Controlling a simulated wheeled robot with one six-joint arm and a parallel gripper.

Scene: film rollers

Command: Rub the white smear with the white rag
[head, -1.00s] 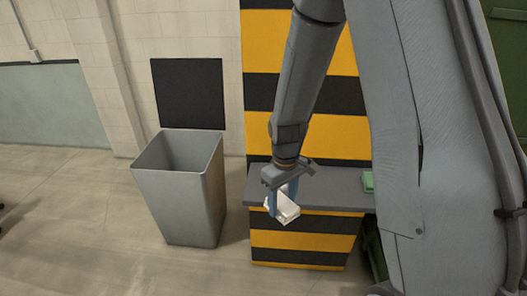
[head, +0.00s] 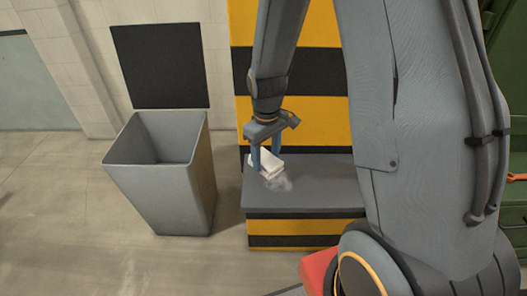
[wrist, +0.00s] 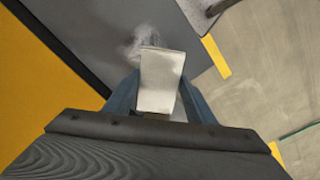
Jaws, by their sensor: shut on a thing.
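The white rag (head: 264,164) is a folded block between the blue fingers of my gripper (head: 265,158), which is shut on it. The white smear (head: 280,184) is a faint cloudy patch on the dark grey ledge (head: 320,190), just in front and to the right of the rag in the head view. In the wrist view the rag (wrist: 160,80) covers the lower edge of the smear (wrist: 138,42). I cannot tell whether the rag touches the ledge.
An open grey bin (head: 165,185) stands left of the ledge. A yellow-and-black striped pillar (head: 290,120) rises behind the ledge. A black panel (head: 160,65) is on the wall above the bin. My arm hides the right end of the ledge.

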